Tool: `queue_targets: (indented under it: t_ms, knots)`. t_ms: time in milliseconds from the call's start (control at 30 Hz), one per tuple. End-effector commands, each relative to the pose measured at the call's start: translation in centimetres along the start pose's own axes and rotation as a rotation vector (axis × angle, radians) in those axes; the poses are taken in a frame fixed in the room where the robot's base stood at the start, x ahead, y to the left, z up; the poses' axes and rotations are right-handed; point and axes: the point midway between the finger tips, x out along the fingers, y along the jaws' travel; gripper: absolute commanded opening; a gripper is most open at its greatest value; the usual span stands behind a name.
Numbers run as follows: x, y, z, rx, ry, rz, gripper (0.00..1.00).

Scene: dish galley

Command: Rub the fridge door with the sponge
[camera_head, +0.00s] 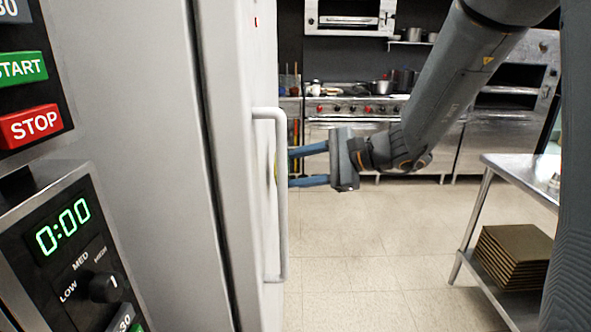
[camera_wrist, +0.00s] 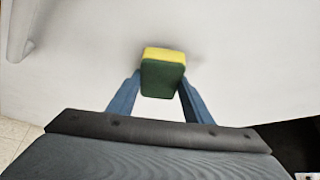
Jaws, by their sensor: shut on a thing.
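The sponge (camera_wrist: 163,76), yellow with a dark green side, is between the fingertips of my gripper (camera_wrist: 160,82) in the wrist view. My gripper is shut on it. The sponge is at the white fridge door (camera_wrist: 235,50) with a shadow around it and looks to be touching the surface. In the head view, the blue fingers of my gripper (camera_head: 283,167) reach left past the door handle (camera_head: 282,210) toward the fridge door (camera_head: 238,120).
A microwave panel with buttons (camera_head: 70,235) is close on the left. A steel table (camera_head: 525,172) with a stack of brown trays (camera_head: 512,255) on its lower shelf stands at the right. A stove (camera_head: 345,120) is at the back. The tiled floor between is clear.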

Motion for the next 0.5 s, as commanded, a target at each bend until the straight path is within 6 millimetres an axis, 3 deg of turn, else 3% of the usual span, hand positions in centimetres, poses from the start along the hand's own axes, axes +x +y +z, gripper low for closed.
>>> queue_targets:
  t_ms: [500]
  knots:
    - [0.82, 0.00, 0.46, 0.000, 0.000, 0.000, 0.28]
